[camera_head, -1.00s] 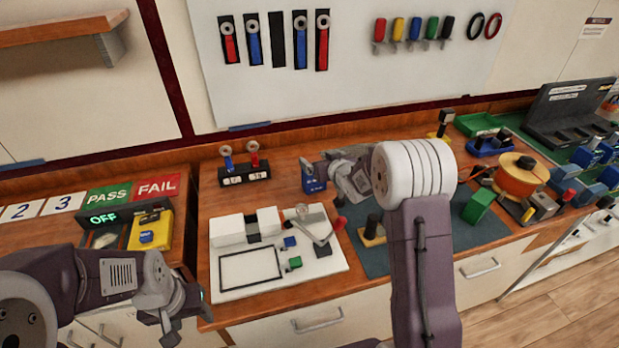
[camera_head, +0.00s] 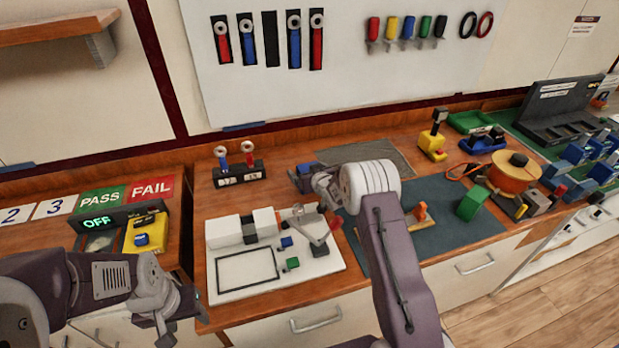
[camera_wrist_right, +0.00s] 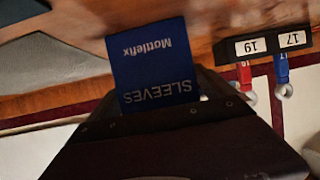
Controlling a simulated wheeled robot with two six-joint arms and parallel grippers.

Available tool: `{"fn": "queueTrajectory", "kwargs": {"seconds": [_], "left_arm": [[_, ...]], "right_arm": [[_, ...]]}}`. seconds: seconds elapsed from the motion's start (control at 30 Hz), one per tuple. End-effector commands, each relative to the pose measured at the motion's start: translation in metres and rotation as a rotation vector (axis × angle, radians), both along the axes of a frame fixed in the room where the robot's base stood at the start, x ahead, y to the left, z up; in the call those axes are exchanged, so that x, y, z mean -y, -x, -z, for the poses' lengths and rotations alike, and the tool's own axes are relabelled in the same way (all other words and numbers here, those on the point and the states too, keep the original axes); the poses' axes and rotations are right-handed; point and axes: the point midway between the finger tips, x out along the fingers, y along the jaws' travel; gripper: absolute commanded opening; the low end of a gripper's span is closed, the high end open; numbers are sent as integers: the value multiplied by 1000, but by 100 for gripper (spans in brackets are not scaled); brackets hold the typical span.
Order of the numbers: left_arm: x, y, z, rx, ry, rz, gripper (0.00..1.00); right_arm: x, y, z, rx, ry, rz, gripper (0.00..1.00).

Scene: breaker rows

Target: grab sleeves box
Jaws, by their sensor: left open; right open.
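The blue sleeves box (camera_wrist_right: 155,65) shows upside down in the right wrist view, with "SLEEVES" and "Mottlefix" printed on it. In the head view only a little of the box (camera_head: 308,167) shows, at the back of the bench behind my right gripper. My right gripper (camera_head: 299,181) is open at the box. In the right wrist view its dark fingers lie on both sides of the box's near end; I cannot tell whether they touch it. My left gripper (camera_head: 180,325) is open and empty at the lower left, in front of the bench.
A black stand (camera_head: 240,175) with red and blue tools is left of the box. A white fixture board (camera_head: 325,262) lies in front. A blue-grey mat (camera_head: 465,235) with a green block (camera_head: 471,204) is to the right. A grey sheet (camera_head: 385,157) lies behind my right wrist.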

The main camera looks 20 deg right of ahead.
Motion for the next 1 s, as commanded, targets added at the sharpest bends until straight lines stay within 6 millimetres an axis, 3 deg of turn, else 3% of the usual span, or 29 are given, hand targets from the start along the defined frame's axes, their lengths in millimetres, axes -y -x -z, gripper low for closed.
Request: {"fn": "queueTrajectory", "kwargs": {"seconds": [0.23, 0.5, 0.53, 0.8, 1.0], "left_arm": [[0, 0, 0, 0, 0, 0, 53], [0, 0, 0, 0, 0, 0, 53], [0, 0, 0, 0, 0, 0, 53], [0, 0, 0, 0, 0, 0, 53], [0, 0, 3, 0, 0, 0, 53]], "right_arm": [[0, -1, 1, -1, 0, 0, 91], [0, -1, 1, 0, 0, 0, 16], [0, -2, 0, 2, 0, 0, 12], [0, -2, -3, 3, 0, 0, 12], [0, -2, -29, 7, 1, -1, 12]]}}
